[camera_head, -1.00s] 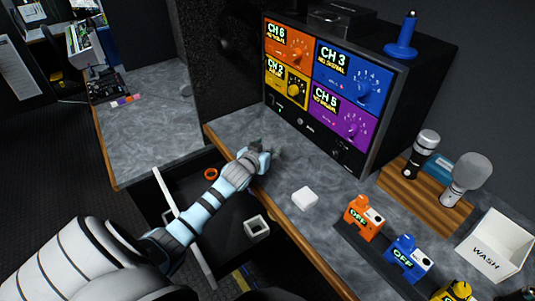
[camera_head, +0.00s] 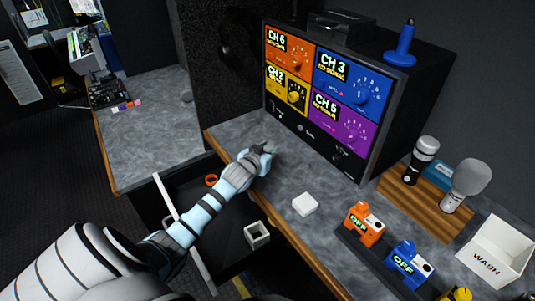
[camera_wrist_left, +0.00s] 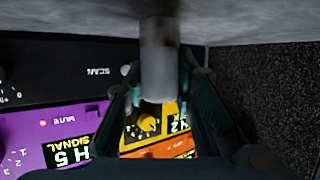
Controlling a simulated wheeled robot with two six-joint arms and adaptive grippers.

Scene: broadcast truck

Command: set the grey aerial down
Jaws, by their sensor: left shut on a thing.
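My left gripper (camera_head: 267,150) is low over the grey counter, in front of the lower left part of the monitor. In the left wrist view my left gripper (camera_wrist_left: 160,95) is shut on the grey aerial (camera_wrist_left: 158,72), a pale grey cylinder between the fingers. Its dark end points to the counter surface at the top of that view; whether it touches is unclear. In the head view the aerial is mostly hidden by the gripper. My right gripper is not in view.
The monitor (camera_head: 313,135) stands close beyond the gripper, with a blue aerial (camera_head: 402,48) on top. A white block (camera_head: 305,204) sits on the counter to the right. An open drawer (camera_head: 205,262) is below my arm. Orange (camera_head: 363,222) and blue (camera_head: 409,262) switch boxes stand front right.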

